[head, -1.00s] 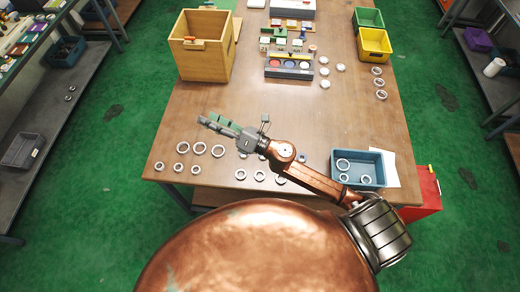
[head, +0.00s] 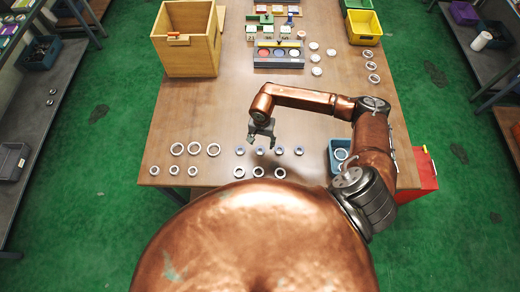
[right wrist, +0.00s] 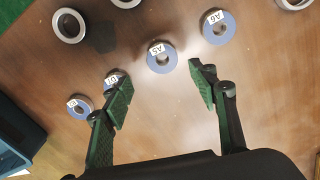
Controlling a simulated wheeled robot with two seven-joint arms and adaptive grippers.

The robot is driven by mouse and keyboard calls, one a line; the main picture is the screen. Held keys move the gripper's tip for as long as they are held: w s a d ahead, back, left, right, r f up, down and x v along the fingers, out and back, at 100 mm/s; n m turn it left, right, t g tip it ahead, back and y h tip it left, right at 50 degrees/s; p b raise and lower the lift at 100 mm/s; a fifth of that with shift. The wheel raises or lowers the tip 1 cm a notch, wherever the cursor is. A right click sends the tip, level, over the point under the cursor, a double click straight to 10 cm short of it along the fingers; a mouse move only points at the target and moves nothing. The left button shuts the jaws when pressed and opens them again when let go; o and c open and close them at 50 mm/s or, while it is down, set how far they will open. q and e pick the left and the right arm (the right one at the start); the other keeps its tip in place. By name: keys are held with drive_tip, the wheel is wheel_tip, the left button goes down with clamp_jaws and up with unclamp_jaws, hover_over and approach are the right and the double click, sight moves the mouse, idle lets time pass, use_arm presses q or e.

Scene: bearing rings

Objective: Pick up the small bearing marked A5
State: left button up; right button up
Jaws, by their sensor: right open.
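The bearing marked A5 (right wrist: 161,57) lies flat on the table, a blue-grey ring with a white tag. In the right wrist view it is just beyond the gap between my right gripper's (right wrist: 160,76) fingertips, which are apart and empty. In the head view, my right gripper (head: 261,143) points down over the row of small tagged bearings; its height above them is hard to judge. A5 seems to be the bearing (head: 260,152) just below it there. My left gripper is not in view.
A bearing marked A6 (right wrist: 217,27) lies right of A5; two more tagged ones (right wrist: 115,82) (right wrist: 79,106) lie left, near the left finger. Plain rings (right wrist: 69,25) lie around. A blue bin (head: 341,155) stands to the right. The table's left middle is clear.

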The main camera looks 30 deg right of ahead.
sight(260, 150)
drive_tip(key=shift+a+f+p, duration=0.2)
drive_tip(key=shift+f+p, duration=0.15)
drive_tip(key=shift+f, duration=1)
drive_tip(key=shift+a+f+p, duration=0.15)
drive_tip(key=shift+f+p, duration=0.2)
drive_tip(key=shift+f, duration=1)
drive_tip(key=shift+c, duration=0.7)
drive_tip(key=c, duration=1.2)
drive_tip(key=shift+r, duration=0.1)
